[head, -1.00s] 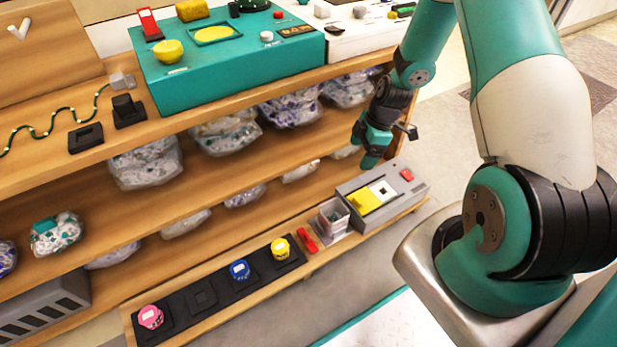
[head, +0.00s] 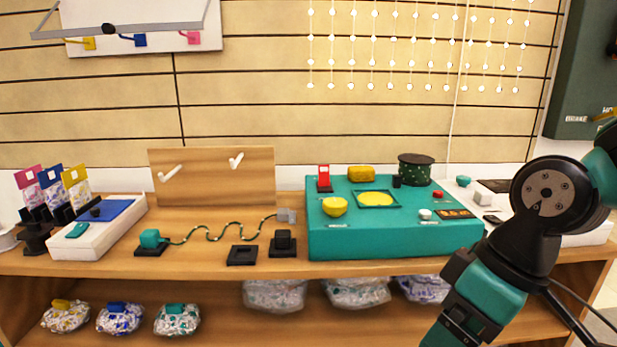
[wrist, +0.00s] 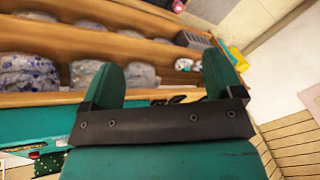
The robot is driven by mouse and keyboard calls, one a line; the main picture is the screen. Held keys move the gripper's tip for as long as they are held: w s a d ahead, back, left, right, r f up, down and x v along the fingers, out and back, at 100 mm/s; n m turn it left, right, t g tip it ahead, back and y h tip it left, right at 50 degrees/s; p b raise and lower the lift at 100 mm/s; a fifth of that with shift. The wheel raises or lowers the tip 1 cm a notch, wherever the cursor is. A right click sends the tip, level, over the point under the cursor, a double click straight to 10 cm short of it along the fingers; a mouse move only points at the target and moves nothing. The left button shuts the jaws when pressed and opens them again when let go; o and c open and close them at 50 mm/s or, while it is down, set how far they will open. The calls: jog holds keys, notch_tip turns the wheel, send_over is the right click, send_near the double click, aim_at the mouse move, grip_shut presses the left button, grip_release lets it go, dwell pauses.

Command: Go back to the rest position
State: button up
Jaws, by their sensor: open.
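My gripper (wrist: 163,82) is open in the wrist view, its two teal fingers apart with nothing between them. In the head view my teal and black arm stands at the right, in front of the shelf, and the fingertips fall below the picture's lower edge. The wrist view looks past the fingers at wooden shelves, with bagged goods (wrist: 28,78) to the left.
A wooden shelf unit (head: 285,269) spans the head view. A teal box (head: 385,238) stands on its top, left of my arm. A white tray (head: 100,235) stands at the left. Bags (head: 178,320) lie on the shelf below. A slatted wall is behind.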

jog(key=s+a+r, duration=0.2)
jog(key=s, duration=0.3)
notch_tip(320, 180, up, 35)
jog(key=s+m+p, duration=0.1)
jog(key=p, duration=3.3)
jog(key=shift+d+f, duration=0.15)
jog(key=shift+f, duration=0.05)
